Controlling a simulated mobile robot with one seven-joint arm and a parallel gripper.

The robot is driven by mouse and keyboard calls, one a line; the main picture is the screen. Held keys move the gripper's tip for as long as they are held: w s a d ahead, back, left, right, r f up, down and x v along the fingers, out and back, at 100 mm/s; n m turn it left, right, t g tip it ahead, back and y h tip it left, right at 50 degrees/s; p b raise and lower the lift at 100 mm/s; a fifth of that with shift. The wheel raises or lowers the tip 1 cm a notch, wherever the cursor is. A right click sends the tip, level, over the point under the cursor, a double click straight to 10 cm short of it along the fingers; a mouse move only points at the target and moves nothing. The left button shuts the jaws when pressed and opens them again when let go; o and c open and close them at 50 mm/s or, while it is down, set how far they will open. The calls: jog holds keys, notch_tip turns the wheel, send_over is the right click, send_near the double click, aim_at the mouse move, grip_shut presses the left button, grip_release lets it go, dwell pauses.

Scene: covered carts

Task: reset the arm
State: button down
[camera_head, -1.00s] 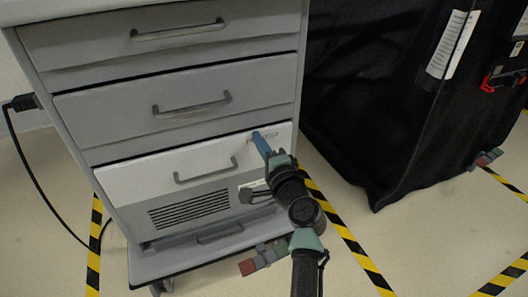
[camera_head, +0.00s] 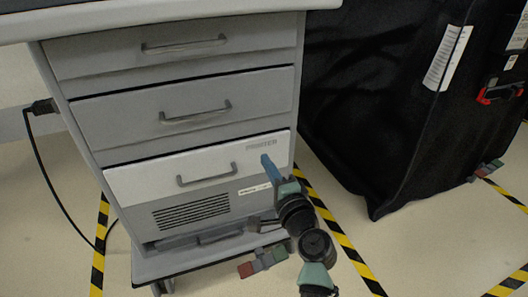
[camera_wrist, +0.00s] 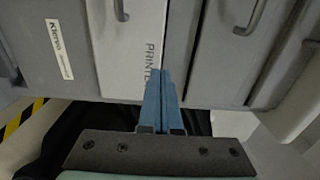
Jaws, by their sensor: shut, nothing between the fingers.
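My gripper (camera_head: 267,163) has blue fingers and is shut with nothing between them. In the head view it is in front of the right end of the white drawer marked PRINTER (camera_head: 190,174) on the grey cabinet (camera_head: 180,110). In the wrist view the two blue fingers (camera_wrist: 162,90) lie side by side, pointing at the drawer front (camera_wrist: 128,50). I cannot tell whether the tips touch it. My arm reaches up from the bottom of the head view.
A black covered cart (camera_head: 385,120) stands to the right. Yellow-black tape (camera_head: 340,235) marks the floor between cart and cabinet. A black cable (camera_head: 45,170) hangs at the cabinet's left. Cabinet drawers look closed. Open floor (camera_head: 440,235) lies at the lower right.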

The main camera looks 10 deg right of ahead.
jog(key=p+v, duration=0.2)
jog(key=v, duration=0.5)
jog(key=s+a+r+n+t+p, duration=0.15)
jog(key=r+n, duration=0.25)
jog(key=r, duration=0.7)
jog(key=a+r+n+t+p, duration=0.1)
jog(key=a+r+n+p, duration=0.15)
jog(key=r, duration=0.75)
jog(key=a+r+n+t+p, duration=0.15)
jog(key=r+n, duration=0.35)
jog(key=r, duration=0.6)
jog(key=s+a+r+n+t+h+p, duration=0.1)
jog(key=s+r+t+h+p, duration=0.1)
jog(key=s+r, duration=0.55)
jog(key=s+a+r+n+t+h+p, duration=0.15)
jog(key=s+r, duration=0.25)
jog(key=r, duration=0.6)
jog(key=s+r+n+t+h+p, duration=0.1)
jog(key=s+r+t, duration=0.2)
jog(key=s+r, duration=0.45)
notch_tip(320, 180, up, 37)
jog(key=w+p, duration=0.2)
jog(key=p, duration=3.4)
jog(key=shift+w, duration=0.35)
jog(key=shift+f+g, duration=0.1)
jog(key=shift+g, duration=0.15)
